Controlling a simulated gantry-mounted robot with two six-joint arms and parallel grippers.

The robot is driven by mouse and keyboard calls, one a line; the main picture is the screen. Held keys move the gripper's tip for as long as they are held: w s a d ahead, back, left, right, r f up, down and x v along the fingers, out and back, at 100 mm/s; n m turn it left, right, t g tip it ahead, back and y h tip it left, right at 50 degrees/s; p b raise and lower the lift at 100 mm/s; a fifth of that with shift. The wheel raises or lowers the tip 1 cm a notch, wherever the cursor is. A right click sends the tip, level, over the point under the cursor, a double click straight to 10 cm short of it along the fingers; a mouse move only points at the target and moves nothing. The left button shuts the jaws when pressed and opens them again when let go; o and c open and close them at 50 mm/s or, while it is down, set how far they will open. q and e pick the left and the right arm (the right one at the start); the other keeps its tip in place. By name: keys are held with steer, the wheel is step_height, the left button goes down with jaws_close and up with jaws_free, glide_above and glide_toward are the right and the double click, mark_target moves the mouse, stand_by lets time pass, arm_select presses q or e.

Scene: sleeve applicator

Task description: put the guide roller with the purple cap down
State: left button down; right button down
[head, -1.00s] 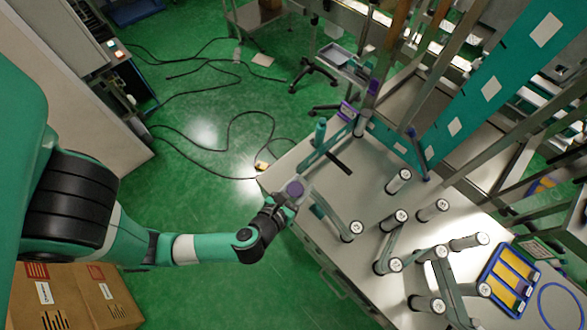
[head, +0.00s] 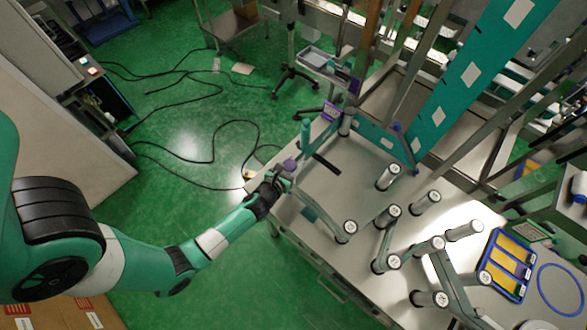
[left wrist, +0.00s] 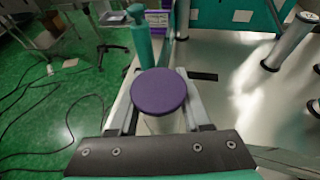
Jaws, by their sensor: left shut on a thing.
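The guide roller with the purple cap (head: 289,165) is in my left gripper (head: 284,176), at the left edge of the steel machine table (head: 325,185). In the left wrist view the round purple cap (left wrist: 159,92) faces the camera, with a finger on each side of the pale roller body below it. The roller's lower end is hidden, so I cannot tell whether it touches the table. My right gripper is not in view.
Several silver rollers (head: 388,176) stand on the table to the right. A dark slot (head: 327,164) lies near the gripper. A blue tray with yellow compartments (head: 507,263) and a blue ring (head: 561,291) lie at the right. Green floor (head: 190,140) is left of the table.

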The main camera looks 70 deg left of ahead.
arm_select(q)
steer(key=f+b, duration=0.2)
steer(key=f, duration=0.1)
steer(key=shift+w+a+f+b, duration=0.1)
steer(key=shift+a+f+b, duration=0.1)
steer(key=shift+f+b, duration=0.15)
steer(key=shift+c, duration=1.8)
jaws_free()
steer(key=shift+r, duration=0.1)
steer(key=p+v, duration=0.1)
steer(key=v, duration=1.1)
steer(key=shift+p, duration=0.3)
steer(key=shift+r, duration=0.1)
